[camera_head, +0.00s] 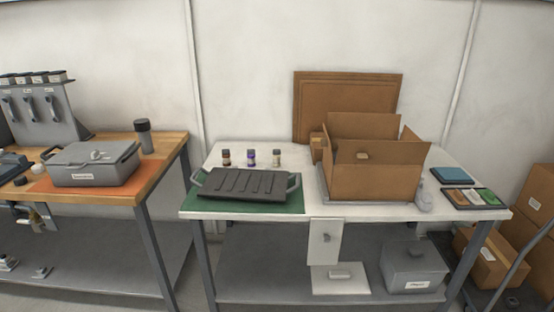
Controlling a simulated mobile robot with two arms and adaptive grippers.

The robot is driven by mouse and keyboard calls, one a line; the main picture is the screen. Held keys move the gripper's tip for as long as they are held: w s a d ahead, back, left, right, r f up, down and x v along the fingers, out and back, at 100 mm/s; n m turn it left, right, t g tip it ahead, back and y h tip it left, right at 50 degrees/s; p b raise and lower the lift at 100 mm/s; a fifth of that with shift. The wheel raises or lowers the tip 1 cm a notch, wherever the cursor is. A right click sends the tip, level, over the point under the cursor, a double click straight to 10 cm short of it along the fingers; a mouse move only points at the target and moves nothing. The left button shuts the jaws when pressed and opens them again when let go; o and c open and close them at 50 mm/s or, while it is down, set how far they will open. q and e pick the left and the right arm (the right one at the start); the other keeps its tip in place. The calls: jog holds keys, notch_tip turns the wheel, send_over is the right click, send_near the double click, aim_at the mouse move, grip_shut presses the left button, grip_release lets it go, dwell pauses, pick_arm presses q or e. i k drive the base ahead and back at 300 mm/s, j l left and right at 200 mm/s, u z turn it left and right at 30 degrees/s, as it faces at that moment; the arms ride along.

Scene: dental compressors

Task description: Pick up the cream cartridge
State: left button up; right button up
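The cream cartridge (277,158), small and upright with a dark cap, stands on the white table (330,208) behind the black slotted tray. It is the rightmost of three small cartridges in a row. A purple one (251,158) stands to its left, and a brown one (226,157) stands at the left end. The three stand apart from each other. Neither of my grippers shows in the head view.
A black slotted tray with handles (245,184) lies on a green mat (200,203) in front of the cartridges. An open cardboard box (375,180) stands to the right. Coloured trays (473,198) lie at the right end. A wooden bench (160,152) with a grey case (92,165) stands left, across a gap.

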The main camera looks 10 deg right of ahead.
aim_at(276, 154)
jog(key=u, duration=3.15)
jog(key=z, duration=3.35)
jog(key=i+j+z, duration=0.4)
jog(key=i+z, duration=0.1)
